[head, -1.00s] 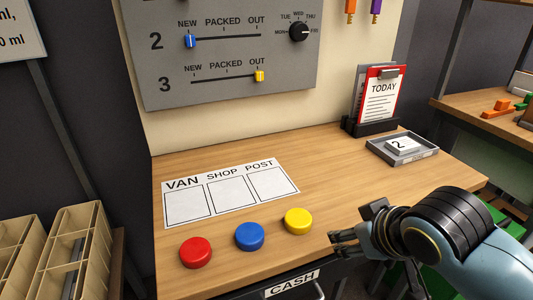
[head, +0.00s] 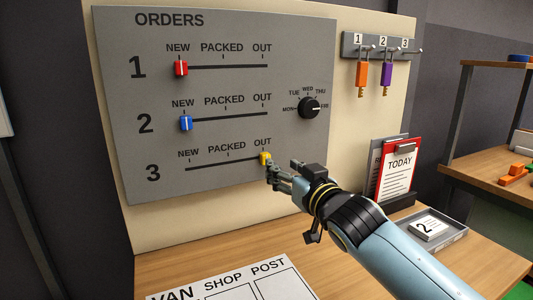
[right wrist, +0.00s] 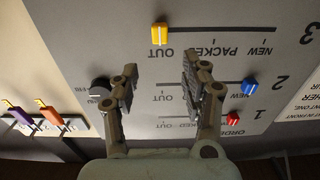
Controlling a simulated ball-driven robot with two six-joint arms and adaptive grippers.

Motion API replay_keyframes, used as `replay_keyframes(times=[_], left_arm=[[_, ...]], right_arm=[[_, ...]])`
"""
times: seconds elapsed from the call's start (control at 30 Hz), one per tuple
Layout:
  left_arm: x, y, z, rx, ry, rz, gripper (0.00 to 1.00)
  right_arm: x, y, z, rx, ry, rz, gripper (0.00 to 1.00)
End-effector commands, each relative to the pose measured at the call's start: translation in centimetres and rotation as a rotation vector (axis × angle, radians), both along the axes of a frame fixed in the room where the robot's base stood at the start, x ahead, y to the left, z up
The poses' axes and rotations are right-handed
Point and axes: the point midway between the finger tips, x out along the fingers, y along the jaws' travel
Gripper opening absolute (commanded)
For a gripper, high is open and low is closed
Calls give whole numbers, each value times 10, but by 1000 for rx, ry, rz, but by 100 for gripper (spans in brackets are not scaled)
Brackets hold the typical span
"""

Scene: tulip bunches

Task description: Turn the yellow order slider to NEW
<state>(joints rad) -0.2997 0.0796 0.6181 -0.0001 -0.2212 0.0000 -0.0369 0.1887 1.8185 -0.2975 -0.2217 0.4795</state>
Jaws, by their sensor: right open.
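The yellow slider (head: 265,159) sits at the OUT end of row 3 on the grey orders board (head: 120,60). In the right wrist view the yellow slider (right wrist: 159,34) shows beyond the fingertips, about centred between them. My right gripper (head: 283,170) is raised in front of the board, just right of and below the yellow slider. Its fingers (right wrist: 158,88) are open with nothing between them; whether they touch the board I cannot tell. My left gripper is out of view.
The red slider (head: 181,68) and the blue slider (head: 186,123) both stand at NEW. A black day knob (head: 309,107) is above my right gripper. The red clipboard (head: 398,171) and grey tray (head: 440,241) stand right of my arm.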

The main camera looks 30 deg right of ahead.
Motion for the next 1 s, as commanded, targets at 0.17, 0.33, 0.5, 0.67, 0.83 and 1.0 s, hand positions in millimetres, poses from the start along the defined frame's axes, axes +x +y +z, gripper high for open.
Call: replay_keyframes(times=[0.17, 0.33, 0.5, 0.67, 0.83, 1.0], left_arm=[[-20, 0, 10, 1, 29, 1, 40], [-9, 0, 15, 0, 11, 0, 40], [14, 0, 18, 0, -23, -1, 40], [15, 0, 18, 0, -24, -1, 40], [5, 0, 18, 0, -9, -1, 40], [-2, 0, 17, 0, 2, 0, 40]], right_arm=[[38, -2, 4, 2, -1, -1, 46], [66, -4, 2, 1, 0, 0, 46], [80, -4, 1, 1, 0, 0, 46], [82, -4, 0, 0, 1, 0, 46], [82, -4, 0, 0, 1, 0, 42], [82, -4, 0, 0, 1, 0, 20]])
